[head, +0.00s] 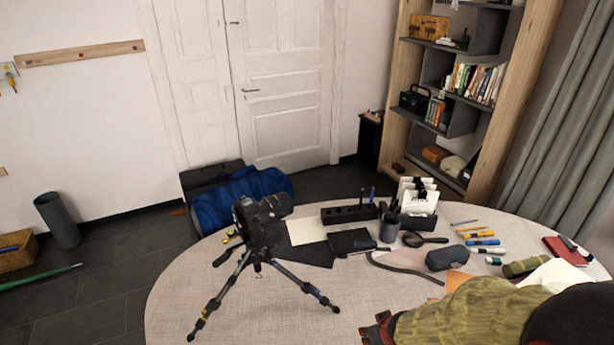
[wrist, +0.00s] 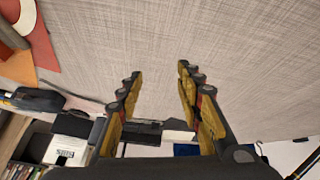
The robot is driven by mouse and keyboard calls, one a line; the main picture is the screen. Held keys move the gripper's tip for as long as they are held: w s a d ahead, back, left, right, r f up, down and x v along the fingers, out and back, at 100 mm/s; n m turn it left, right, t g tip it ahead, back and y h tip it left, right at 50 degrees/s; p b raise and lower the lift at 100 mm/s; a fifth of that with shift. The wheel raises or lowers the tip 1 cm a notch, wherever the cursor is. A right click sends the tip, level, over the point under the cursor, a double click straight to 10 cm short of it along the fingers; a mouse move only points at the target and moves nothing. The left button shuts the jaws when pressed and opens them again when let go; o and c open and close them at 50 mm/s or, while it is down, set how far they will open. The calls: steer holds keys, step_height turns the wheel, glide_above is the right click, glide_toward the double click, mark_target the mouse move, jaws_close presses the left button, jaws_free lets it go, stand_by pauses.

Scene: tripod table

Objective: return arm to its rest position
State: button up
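My gripper (wrist: 158,74) is open in the wrist view, its two yellow and dark fingers apart with nothing between them. The pale tabletop (wrist: 230,50) shows beyond the fingers. In the head view my arm comes in from the bottom right, low over the near right part of the round table (head: 190,285). What looks like a dark red and black part of my gripper (head: 376,331) shows at its left end. The fingertips are not clear there. The arm hides the table's near right part.
A black camera on a tripod (head: 262,222) stands on the table, left of my arm. A pen cup (head: 390,227), magnifying glass (head: 424,240), dark pouch (head: 447,257), markers (head: 482,242) and red notebook (head: 566,251) lie beyond the arm. The table's front middle is bare.

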steer(key=s+d+r+m+g+h, duration=0.1)
steer(key=s+d+r+m+g, duration=0.15)
steer(key=s+r, duration=1.15)
step_height(320, 180, up, 14)
steer(key=s+a+t, duration=0.2)
steer(key=shift+s+f+m+y, duration=0.25)
steer(key=shift+m+y, duration=0.15)
steer(key=shift+m, duration=0.05)
steer(key=shift+t, duration=0.25)
steer(key=shift+c, duration=0.6)
